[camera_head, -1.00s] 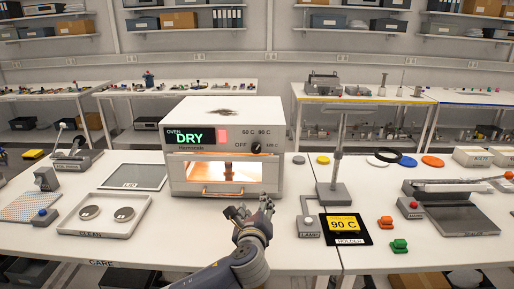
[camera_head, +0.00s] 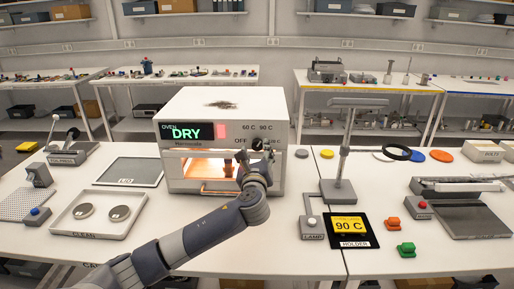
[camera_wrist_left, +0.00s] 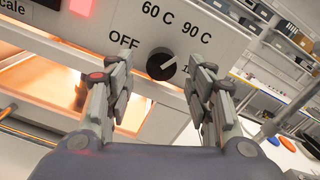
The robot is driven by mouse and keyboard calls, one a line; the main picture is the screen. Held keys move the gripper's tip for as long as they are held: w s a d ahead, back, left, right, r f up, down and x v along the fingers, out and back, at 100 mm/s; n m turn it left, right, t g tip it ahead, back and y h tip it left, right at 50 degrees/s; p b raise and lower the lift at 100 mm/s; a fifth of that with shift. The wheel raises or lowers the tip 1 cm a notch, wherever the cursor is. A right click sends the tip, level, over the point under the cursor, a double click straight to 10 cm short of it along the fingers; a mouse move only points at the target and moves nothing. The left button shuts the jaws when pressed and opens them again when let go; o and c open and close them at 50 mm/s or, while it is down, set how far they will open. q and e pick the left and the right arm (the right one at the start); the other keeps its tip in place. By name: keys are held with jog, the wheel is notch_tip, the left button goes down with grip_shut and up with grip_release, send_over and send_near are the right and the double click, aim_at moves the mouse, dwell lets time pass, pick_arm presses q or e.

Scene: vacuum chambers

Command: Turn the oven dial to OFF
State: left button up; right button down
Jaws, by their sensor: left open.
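The white oven (camera_head: 228,103) stands on the table with a green DRY display (camera_head: 191,132). Its black dial (camera_head: 257,144) sits on the right of the front panel, partly behind my left gripper (camera_head: 256,158). In the left wrist view the dial (camera_wrist_left: 158,66) shows between the two open fingers of my left gripper (camera_wrist_left: 160,80), one on each side and not closed on it. The dial's white mark points up and right, on the 90 C side; its exact setting is unclear. OFF shows left of the dial, 60 C and 90 C above it. My right gripper is not in view.
The lit oven window and door handle (camera_head: 217,192) lie below the dial, close to my left arm. A lamp stand (camera_head: 341,170) stands to the right, with a holder (camera_head: 350,230) reading 90 C. A clean tray (camera_head: 99,213) lies to the left.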

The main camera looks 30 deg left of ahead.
aim_at(257, 145)
pick_arm(q)
jog(key=shift+x, duration=0.9)
jog(key=shift+w, duration=0.2)
jog(key=shift+r, duration=0.1)
jog(key=c, duration=1.1)
jog(key=shift+o, duration=0.2)
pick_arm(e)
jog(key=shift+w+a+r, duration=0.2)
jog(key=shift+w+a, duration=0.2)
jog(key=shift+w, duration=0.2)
